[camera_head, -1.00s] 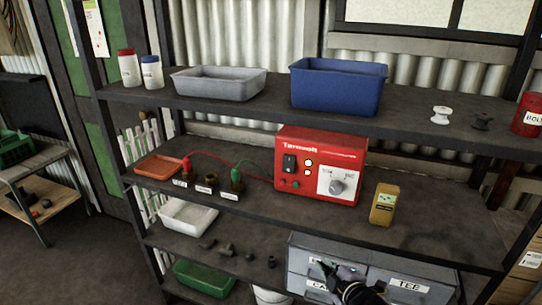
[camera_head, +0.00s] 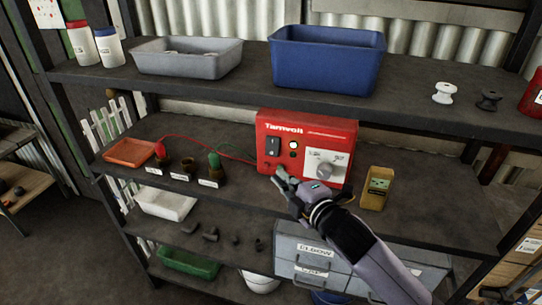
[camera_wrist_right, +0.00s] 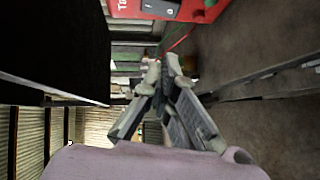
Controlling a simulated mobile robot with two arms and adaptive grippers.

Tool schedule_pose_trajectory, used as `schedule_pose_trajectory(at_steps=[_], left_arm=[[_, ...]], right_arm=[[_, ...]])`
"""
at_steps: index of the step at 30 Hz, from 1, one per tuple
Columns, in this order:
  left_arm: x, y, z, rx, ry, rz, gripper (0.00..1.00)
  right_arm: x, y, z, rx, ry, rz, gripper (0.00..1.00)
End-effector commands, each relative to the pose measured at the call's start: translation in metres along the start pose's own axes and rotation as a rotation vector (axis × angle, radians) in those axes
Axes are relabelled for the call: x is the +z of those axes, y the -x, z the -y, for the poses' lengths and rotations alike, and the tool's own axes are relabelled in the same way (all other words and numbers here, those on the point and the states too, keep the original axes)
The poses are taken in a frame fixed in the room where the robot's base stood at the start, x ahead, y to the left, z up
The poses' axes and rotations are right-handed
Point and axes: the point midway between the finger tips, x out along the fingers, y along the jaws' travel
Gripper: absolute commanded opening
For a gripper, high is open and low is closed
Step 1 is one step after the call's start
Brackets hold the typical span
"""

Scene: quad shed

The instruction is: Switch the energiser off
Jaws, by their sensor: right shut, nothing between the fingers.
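The red energiser (camera_head: 322,137) stands on the middle shelf, with a black rocker switch (camera_head: 273,145) at its upper left, two small round lights beside it, and a rotary knob (camera_head: 324,170) on a white plate at its right. My right gripper (camera_head: 281,173) is shut and empty in front of the energiser's lower left, below the rocker switch. I cannot tell whether it touches the front. In the right wrist view the closed fingers (camera_wrist_right: 163,68) show, with the energiser's edge (camera_wrist_right: 185,8) and the switch (camera_wrist_right: 160,8) at the top. My left gripper is out of view.
Red and green leads run left to plugs in labelled holders (camera_head: 190,168). An orange tray (camera_head: 130,152) lies left of them and a yellow tester (camera_head: 375,188) stands right of the energiser. A blue bin (camera_head: 325,60) sits on the shelf above. Labelled drawers (camera_head: 300,255) are below.

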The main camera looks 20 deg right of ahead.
Motion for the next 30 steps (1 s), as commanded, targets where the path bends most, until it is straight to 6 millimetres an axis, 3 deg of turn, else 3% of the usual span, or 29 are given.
schedule_pose_trajectory(at_steps=[6,13,21,30], left_arm=[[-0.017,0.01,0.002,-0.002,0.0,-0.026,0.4],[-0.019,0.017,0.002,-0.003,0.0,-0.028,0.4],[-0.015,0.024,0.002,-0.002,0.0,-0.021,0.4],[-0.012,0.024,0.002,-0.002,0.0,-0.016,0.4]], right_arm=[[-0.001,-0.044,-0.003,0.0,-0.004,0.0,0.0],[0.0,-0.091,-0.002,-0.001,-0.002,0.001,0.0],[0.025,-0.112,0.0,-0.002,0.0,-0.001,0.0],[0.028,-0.115,0.0,0.0,-0.001,-0.001,0.0]])
